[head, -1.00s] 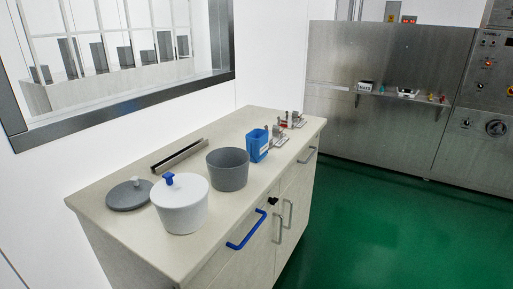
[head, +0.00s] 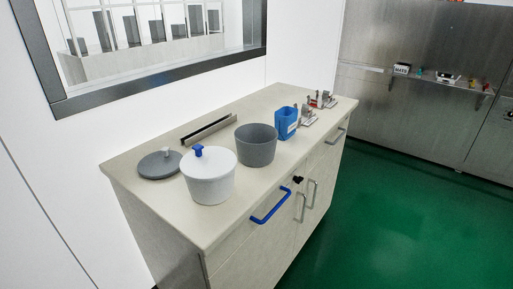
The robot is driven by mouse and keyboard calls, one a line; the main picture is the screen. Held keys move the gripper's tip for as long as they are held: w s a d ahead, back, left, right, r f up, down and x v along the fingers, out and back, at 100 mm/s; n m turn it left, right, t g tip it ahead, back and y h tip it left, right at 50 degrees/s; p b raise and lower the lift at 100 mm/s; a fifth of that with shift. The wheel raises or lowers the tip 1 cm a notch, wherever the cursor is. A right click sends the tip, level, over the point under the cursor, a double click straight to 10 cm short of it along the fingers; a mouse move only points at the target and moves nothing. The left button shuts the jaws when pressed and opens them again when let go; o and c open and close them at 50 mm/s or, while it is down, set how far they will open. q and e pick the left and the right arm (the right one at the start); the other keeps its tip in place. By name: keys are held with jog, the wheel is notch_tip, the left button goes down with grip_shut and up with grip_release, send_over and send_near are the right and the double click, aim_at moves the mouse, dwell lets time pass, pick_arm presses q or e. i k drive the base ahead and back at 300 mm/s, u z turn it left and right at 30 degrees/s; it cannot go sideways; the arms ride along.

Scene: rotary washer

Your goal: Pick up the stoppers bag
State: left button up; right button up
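I cannot make out a stoppers bag in the head view. A cabinet with a pale countertop (head: 140,206) stands in front of me. On it are a white lidded pot (head: 210,184) with a blue knob, an open grey pot (head: 257,147), a flat grey lid (head: 160,165) and a blue open-topped container (head: 286,123) with a pale label. The inside of the grey pot is mostly hidden. Neither of my grippers shows in this view.
A metal rail (head: 209,130) lies at the counter's back. Small metal fixtures (head: 308,117) stand at its far end. The cabinet front has a blue handle (head: 270,207). A steel wall (head: 400,120) with a shelf (head: 440,82) is beyond. Green floor (head: 390,220) at right is clear.

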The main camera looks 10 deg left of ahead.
aim_at(285, 118)
jog(key=z, duration=0.8)
jog(key=i, duration=1.8)
jog(key=u, duration=2.65)
